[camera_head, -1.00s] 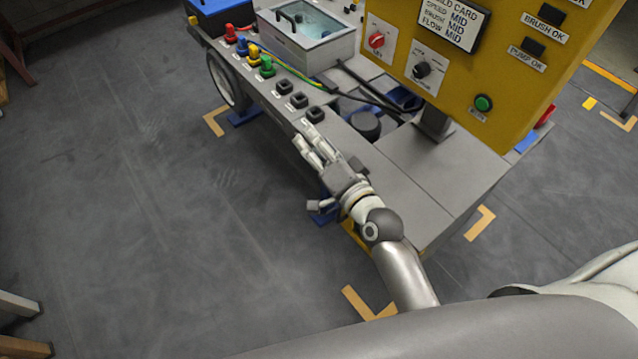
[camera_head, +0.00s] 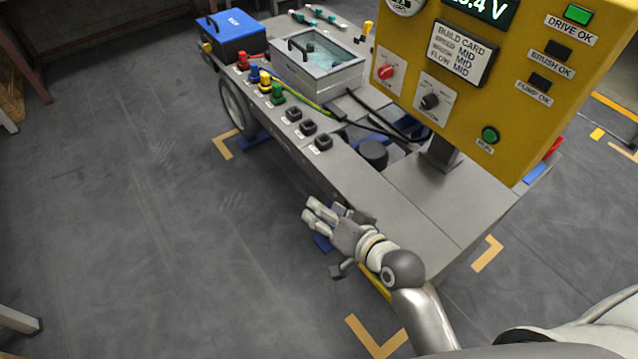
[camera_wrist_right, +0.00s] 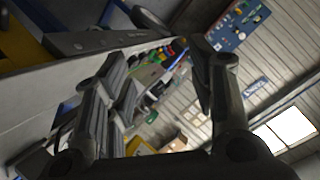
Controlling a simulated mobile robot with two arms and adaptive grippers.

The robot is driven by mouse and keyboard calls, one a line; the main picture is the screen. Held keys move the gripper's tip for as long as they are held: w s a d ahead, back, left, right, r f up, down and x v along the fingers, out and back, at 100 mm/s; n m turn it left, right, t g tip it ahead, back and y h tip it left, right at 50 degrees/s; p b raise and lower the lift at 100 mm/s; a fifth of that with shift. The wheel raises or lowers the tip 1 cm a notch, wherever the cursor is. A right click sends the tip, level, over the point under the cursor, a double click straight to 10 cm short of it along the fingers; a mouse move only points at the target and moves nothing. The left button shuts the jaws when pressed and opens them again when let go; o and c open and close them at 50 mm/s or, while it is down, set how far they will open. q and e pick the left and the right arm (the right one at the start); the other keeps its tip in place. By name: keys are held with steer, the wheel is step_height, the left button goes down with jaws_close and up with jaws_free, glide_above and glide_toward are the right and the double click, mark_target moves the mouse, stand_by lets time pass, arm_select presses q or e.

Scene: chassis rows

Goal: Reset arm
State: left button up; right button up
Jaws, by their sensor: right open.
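My right gripper (camera_head: 324,222) is in the lower middle of the head view, on an arm coming from the lower right. It is open and empty, its pale fingers pointing left. It appears over the floor just outside the near edge of the grey chassis (camera_head: 430,215). In the right wrist view its dark fingers (camera_wrist_right: 165,85) stand wide apart with nothing between them. My left gripper is not in view.
A yellow control panel (camera_head: 530,110) stands on the chassis at the right. A blue box (camera_head: 231,35), a clear-lidded tank (camera_head: 318,62), coloured connectors (camera_head: 265,80) and black sockets (camera_head: 308,127) line the chassis. The floor (camera_head: 130,220) at left is clear.

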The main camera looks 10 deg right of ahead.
steer(key=s+d+f+n+g+h, duration=0.15)
steer(key=s+f, duration=0.25)
steer(key=f, duration=0.6)
steer(key=s+d+f+g, duration=0.1)
steer(key=s+f+g, duration=0.25)
steer(key=f, duration=0.75)
steer(key=s+d+f+n+g+h, duration=0.15)
steer(key=s+f, duration=0.25)
steer(key=f, duration=0.6)
steer(key=s+d+f+n+g, duration=0.1)
steer(key=s+d+f, duration=0.1)
steer(key=s+f, duration=0.3)
steer(key=s+d+f+n+g+h, duration=0.1)
steer(key=s+f, duration=0.5)
steer(key=s, duration=0.6)
steer(key=s+d+f+n+g+h, duration=0.1)
steer(key=s+d+f+g, duration=0.2)
steer(key=s, duration=0.6)
step_height(320, 180, down, 2)
steer(key=shift+s+d+f, duration=0.15)
steer(key=shift+s+d, duration=0.1)
steer(key=shift+d, duration=0.7)
